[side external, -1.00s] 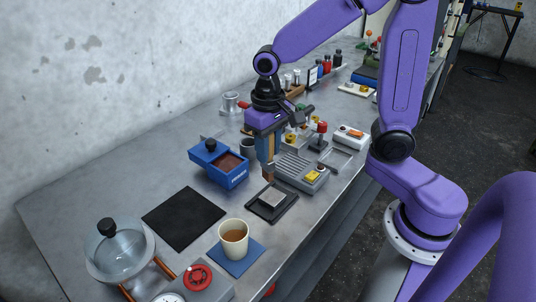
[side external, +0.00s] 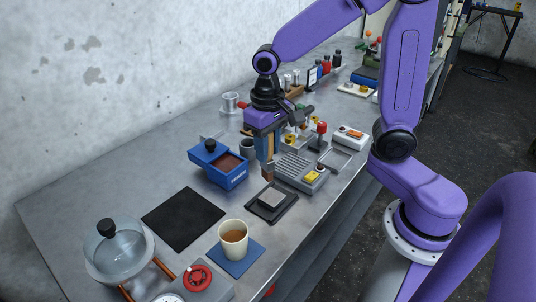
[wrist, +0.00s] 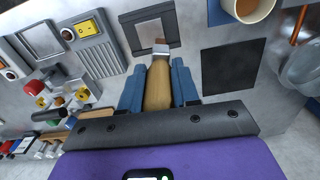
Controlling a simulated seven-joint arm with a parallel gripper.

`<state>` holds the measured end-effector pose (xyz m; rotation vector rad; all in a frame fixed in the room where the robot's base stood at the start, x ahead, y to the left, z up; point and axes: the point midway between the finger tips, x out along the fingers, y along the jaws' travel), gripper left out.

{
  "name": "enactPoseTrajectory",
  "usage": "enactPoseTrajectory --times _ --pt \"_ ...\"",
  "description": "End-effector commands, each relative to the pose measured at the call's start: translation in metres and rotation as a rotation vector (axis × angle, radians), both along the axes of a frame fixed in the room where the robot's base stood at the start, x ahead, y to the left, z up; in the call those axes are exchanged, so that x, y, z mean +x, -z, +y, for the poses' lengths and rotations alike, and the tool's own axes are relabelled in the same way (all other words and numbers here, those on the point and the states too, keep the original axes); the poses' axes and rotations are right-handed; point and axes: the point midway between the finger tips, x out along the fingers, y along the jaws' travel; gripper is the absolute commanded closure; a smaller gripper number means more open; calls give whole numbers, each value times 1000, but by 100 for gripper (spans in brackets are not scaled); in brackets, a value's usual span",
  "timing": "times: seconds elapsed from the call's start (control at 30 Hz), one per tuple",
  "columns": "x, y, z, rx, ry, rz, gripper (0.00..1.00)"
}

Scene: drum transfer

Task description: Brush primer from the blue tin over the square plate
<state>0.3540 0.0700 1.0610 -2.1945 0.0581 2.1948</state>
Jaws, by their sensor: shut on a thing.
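My gripper (side external: 267,152) points down and is shut on a brush with a wooden handle (wrist: 159,85), held between the blue fingers. Its metal ferrule (wrist: 161,50) points toward the square plate. The light grey square plate (side external: 271,199) lies in a dark frame near the bench's front edge; it also shows in the wrist view (wrist: 150,30). The brush end is beside or just above the plate's far side; I cannot tell if it touches. The blue tin (side external: 235,179) stands open to the left, with brown primer (side external: 229,162) inside and a black knob on its blue top.
A ribbed grey unit with a yellow switch (side external: 313,176) stands close to the right of the brush. A cup (side external: 233,237) on a blue mat, a black mat (side external: 184,217) and a glass-lidded pot (side external: 120,253) lie to the front left. Bench between tin and plate is clear.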

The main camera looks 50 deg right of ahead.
Motion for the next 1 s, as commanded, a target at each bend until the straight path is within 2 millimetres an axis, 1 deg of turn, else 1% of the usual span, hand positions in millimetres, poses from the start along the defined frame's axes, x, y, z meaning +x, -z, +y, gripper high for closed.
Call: enactPoseTrajectory --times 0.3,0.47,1.0 --pt "0 1 0 0 0 0 100" --pt "-1 6 0 -1 0 1 100" --pt "-1 53 0 -2 -1 3 100"
